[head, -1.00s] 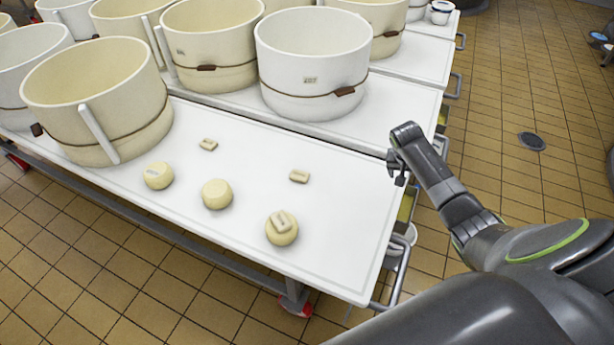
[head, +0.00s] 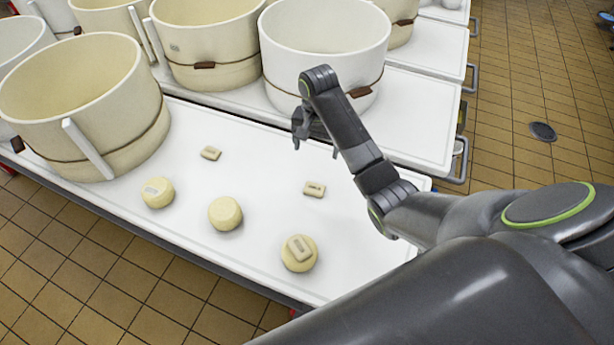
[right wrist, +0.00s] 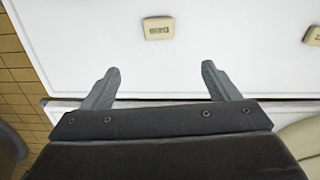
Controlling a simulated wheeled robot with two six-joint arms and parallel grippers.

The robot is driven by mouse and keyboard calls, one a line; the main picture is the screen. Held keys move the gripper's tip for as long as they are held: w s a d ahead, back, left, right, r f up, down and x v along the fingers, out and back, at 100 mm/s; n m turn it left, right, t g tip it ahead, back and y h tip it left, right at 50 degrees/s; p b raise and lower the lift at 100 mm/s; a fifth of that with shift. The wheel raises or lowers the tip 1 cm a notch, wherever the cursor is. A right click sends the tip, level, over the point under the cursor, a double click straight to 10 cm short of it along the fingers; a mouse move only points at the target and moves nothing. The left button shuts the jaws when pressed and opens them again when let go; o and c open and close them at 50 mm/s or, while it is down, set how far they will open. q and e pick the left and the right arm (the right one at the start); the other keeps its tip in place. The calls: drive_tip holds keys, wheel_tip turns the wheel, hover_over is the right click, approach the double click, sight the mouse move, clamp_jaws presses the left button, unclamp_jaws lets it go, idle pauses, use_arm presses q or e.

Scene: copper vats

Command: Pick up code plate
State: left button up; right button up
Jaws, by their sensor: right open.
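A small cream rectangular code plate (head: 314,189) lies flat on the white table, right of the middle. A second loose plate (head: 210,153) lies further left. One plate (head: 299,247) lies on top of a round cheese, and a paler plate (head: 154,189) lies on another. My right gripper (head: 317,147) is open and empty above the table, beyond the right loose plate. In the right wrist view a plate with dark markings (right wrist: 158,28) lies ahead, between the lines of the two spread fingers (right wrist: 160,70). Another plate (right wrist: 313,36) is cut by the right edge. My left gripper is not seen.
Three small round cheeses, one bare (head: 225,213), sit along the table's front. Large cream and white vats stand at the left (head: 85,100) and behind (head: 325,40). The white tabletop (head: 255,160) is clear around the loose plates. Tiled floor lies beyond the right edge.

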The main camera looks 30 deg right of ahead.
drive_tip(key=b, duration=0.1)
approach(315, 188)
drive_tip(key=shift+f+b, duration=0.35)
drive_tip(key=shift+f, duration=1.45)
wheel_tip(315, 188, down, 4)
drive_tip(key=shift+f+b, duration=0.25)
drive_tip(key=shift+b, duration=0.5)
drive_tip(key=shift+f, duration=0.25)
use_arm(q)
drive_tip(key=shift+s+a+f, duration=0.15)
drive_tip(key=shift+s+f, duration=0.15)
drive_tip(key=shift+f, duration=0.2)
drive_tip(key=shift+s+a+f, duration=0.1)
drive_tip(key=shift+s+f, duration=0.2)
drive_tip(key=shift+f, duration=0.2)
use_arm(e)
drive_tip(key=shift+c, duration=0.3)
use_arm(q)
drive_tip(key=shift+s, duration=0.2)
use_arm(e)
drive_tip(key=c, duration=1)
